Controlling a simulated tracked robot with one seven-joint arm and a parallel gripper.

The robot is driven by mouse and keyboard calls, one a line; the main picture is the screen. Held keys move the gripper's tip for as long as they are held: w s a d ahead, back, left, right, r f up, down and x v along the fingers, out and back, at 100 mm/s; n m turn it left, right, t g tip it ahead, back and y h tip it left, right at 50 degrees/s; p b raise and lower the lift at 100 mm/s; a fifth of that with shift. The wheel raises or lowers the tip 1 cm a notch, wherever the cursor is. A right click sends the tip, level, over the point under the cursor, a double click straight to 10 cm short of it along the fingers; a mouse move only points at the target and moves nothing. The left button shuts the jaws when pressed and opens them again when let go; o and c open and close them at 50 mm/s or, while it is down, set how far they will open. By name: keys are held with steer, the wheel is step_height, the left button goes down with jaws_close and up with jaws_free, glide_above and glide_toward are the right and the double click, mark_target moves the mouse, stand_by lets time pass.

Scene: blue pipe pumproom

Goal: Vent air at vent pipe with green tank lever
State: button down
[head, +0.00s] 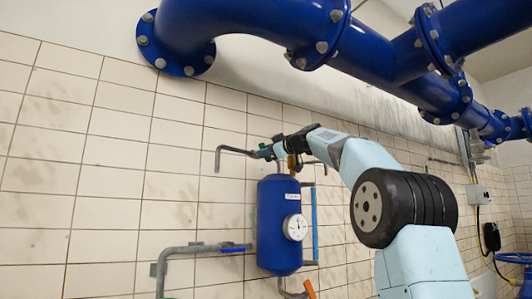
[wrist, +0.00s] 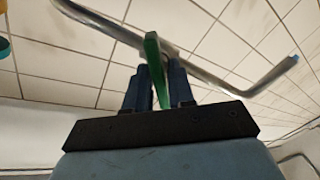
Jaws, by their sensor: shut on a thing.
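The blue tank (head: 274,215) is fixed to the tiled wall in the head view, with a white label near its top. The grey vent pipe (head: 234,151) runs left from above the tank and bends down at its end. In the wrist view the vent pipe (wrist: 268,82) crosses behind the green lever (wrist: 152,50). My gripper (wrist: 158,75) has one dark finger on each side of the green lever and is shut on it. In the head view my gripper (head: 275,148) is above the tank, small and partly blended with the fittings, so the lever is hard to make out there.
A round gauge (head: 295,227) sits on the tank's front. A grey pipe with a blue lever (head: 235,248) enters at lower left. An orange lever (head: 309,289) is below the tank. Large blue pipes (head: 250,18) run overhead above my arm. The wall at left is bare.

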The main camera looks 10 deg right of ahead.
steer(key=m, duration=0.4)
steer(key=shift+w, duration=0.1)
steer(key=shift+d+m, duration=0.15)
steer(key=shift+m, duration=1.75)
steer(key=c, duration=1.2)
jaws_free()
steer(key=shift+o, duration=0.2)
steer(key=shift+d, duration=0.1)
